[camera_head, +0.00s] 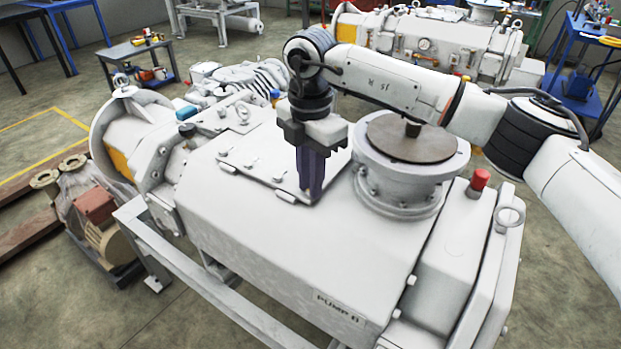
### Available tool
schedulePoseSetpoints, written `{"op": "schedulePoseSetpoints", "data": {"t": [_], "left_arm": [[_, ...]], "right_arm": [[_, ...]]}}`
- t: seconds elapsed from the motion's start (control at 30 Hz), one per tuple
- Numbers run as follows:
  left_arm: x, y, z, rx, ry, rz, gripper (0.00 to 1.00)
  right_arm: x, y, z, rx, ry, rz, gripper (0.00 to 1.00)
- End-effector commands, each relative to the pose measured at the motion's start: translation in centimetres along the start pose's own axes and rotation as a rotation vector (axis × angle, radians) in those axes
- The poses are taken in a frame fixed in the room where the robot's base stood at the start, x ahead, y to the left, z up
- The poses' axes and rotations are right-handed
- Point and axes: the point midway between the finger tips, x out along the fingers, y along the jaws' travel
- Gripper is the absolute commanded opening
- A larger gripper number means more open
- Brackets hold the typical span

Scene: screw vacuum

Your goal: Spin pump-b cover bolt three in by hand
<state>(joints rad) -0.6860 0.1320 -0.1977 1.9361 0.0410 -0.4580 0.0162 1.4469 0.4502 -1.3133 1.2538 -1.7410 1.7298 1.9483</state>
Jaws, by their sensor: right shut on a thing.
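The pump labelled PUMP B (338,307) is a large light grey housing in the middle of the head view. Its flat cover plate (262,150) lies on top, with several small bolts (248,165) along its near edge. My right gripper (311,194) points straight down at the cover's near right corner. Its dark fingers are closed together on a small thing, most likely a cover bolt; the fingers hide it. I cannot tell how deep that bolt sits. My left gripper is not in view.
A round flanged port (400,200) with a brown disc (412,137) stands close right of the gripper. A red cap (479,181) and a lifting eye (510,217) stand farther right. Another pump (430,40) is behind. The housing's front top is bare.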

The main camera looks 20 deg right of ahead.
Motion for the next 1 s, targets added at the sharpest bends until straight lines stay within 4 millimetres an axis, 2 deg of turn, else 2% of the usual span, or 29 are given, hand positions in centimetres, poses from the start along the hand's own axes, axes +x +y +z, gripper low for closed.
{"op": "schedulePoseSetpoints", "data": {"t": [0.03, 0.2, 0.23, 0.33, 0.7, 0.87, 1.0], "left_arm": [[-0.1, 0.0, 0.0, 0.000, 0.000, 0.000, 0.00], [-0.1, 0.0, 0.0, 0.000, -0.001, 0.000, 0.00], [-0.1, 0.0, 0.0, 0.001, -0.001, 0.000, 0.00], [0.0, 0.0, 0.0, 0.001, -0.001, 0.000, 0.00], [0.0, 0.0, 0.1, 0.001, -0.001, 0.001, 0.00], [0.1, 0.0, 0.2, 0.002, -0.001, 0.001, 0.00], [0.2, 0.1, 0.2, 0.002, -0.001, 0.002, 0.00]], "right_arm": [[-0.7, 0.3, 0.1, 0.002, -0.002, 0.015, 0.00], [-0.7, 0.3, 0.1, 0.001, -0.001, 0.015, 0.00], [-0.7, 0.3, 0.1, 0.001, -0.001, 0.015, 0.18], [-0.6, 0.3, 0.1, 0.000, -0.001, 0.013, 0.35], [-0.7, 0.1, 0.0, -0.002, -0.001, 0.006, 0.35], [-3.0, 0.2, 0.0, -0.002, -0.001, 0.009, 0.35], [-5.9, 0.2, 0.1, -0.001, -0.002, 0.011, 0.35]]}}
